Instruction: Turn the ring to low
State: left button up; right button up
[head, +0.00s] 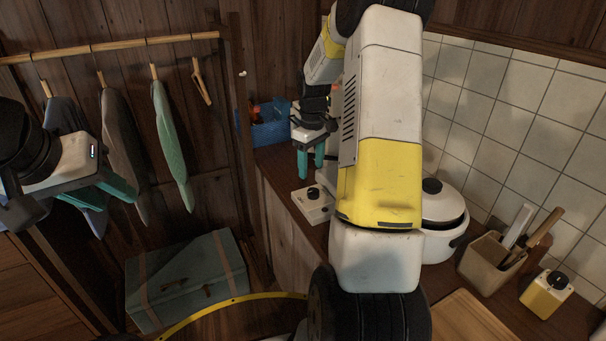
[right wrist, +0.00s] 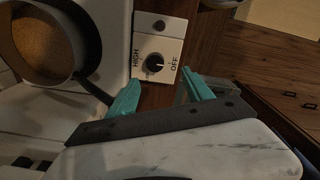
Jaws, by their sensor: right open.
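A small white control box (head: 313,203) with a black knob (head: 313,194) sits on the wooden counter. In the right wrist view the box (right wrist: 148,42) reads HIGH and OFF on either side of the knob (right wrist: 154,64). A light mark on the knob seems to face OFF, but it is small. My right gripper (head: 311,162) is open and empty, above and just behind the box; its teal fingertips (right wrist: 161,91) stand apart below the knob in the right wrist view, not touching it. My left gripper (head: 106,192) looks open and empty at the far left.
A round pan (right wrist: 42,42) lies beside the box. A white lidded pot (head: 443,238), a utensil holder (head: 487,263) and a yellow-white box (head: 546,293) stand right on the counter. A blue basket (head: 270,130) is behind. A chest (head: 186,278) stands on the floor; garments hang left.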

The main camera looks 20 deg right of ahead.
aim_at(313, 191)
jog(key=shift+w+d+f, duration=0.15)
jog(key=shift+d+f, duration=0.15)
jog(key=shift+f, duration=0.2)
jog(key=shift+w+d+f, duration=0.1)
jog(key=shift+d+f, duration=0.15)
jog(key=shift+f, duration=0.2)
notch_tip(313, 191, down, 7)
jog(key=shift+f, duration=0.2)
grip_shut()
